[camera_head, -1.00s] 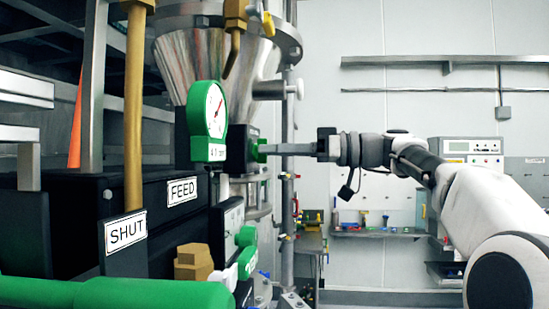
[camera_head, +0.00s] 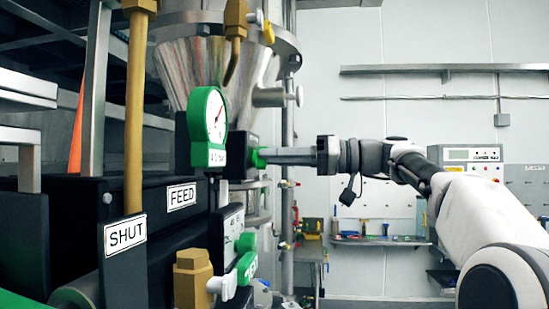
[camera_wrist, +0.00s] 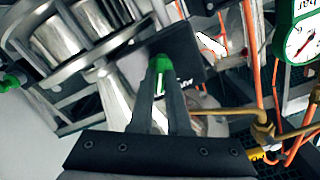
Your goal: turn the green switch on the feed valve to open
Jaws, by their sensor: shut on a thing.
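The green switch (camera_head: 259,158) sits on the right face of the black feed valve box (camera_head: 238,153), just right of the gauge in the head view. My gripper (camera_head: 265,157) reaches in from the right, level, with its fingers shut on the switch. In the wrist view the switch (camera_wrist: 161,65) shows as a green piece between the two fingertips (camera_wrist: 161,72), against the dark valve box (camera_wrist: 180,45). The fingers cover most of the switch, and I cannot read its angle.
A green-framed gauge (camera_head: 209,128) stands close left of the switch. A steel hopper (camera_head: 205,70) rises above.

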